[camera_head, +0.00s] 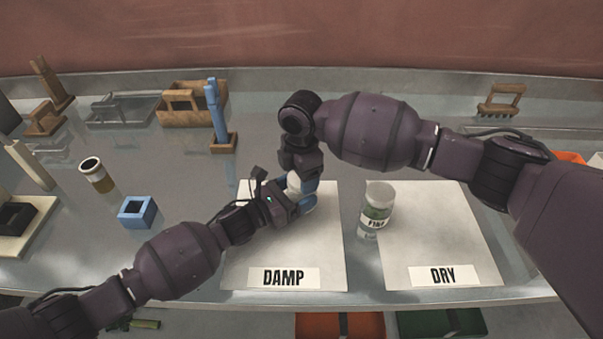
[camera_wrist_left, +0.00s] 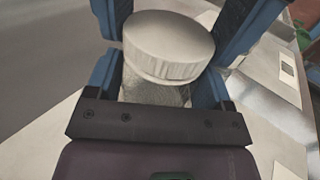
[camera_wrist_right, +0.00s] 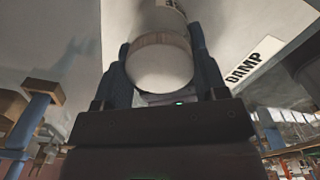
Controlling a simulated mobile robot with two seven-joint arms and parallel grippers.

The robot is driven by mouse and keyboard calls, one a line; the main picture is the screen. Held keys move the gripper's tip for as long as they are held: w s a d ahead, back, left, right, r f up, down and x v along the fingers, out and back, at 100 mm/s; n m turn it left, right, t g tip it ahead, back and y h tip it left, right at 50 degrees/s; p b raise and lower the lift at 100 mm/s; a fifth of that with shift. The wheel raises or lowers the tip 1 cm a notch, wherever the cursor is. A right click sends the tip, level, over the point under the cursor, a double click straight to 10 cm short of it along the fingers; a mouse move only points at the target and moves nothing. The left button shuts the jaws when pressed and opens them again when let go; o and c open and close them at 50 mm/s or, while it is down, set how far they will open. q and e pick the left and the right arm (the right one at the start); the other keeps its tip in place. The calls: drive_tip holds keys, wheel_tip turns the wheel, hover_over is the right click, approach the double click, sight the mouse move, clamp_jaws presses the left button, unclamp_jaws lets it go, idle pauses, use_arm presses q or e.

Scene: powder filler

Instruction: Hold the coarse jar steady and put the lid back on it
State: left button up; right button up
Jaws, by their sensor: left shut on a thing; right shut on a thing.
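The coarse jar (camera_wrist_left: 155,95), clear glass in the left wrist view, stands over the mat marked DAMP (camera_head: 250,250). My left gripper (camera_head: 298,203) is shut around the jar body from the side. The white round lid (camera_wrist_left: 168,45) sits over the jar mouth and looks level. I cannot tell whether it is fully seated. My right gripper (camera_head: 300,182) comes down from above, shut on the lid's sides. The lid also fills the space between its blue fingers in the right wrist view (camera_wrist_right: 160,65). The head view mostly hides jar and lid behind the grippers.
A jar with a FINE label (camera_head: 377,205) stands at the left edge of the mat marked DRY (camera_head: 440,240). An amber jar (camera_head: 97,174), a blue square holder (camera_head: 137,211) and a blue upright tool (camera_head: 215,112) are to the left. The DRY mat is mostly clear.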

drive_tip(key=m, duration=0.7)
drive_tip(key=shift+m, duration=0.3)
drive_tip(key=m, duration=0.7)
drive_tip(key=o, duration=1.1)
wheel_tip(320, 180, up, 12)
use_arm(q)
drive_tip(key=o, duration=1.7)
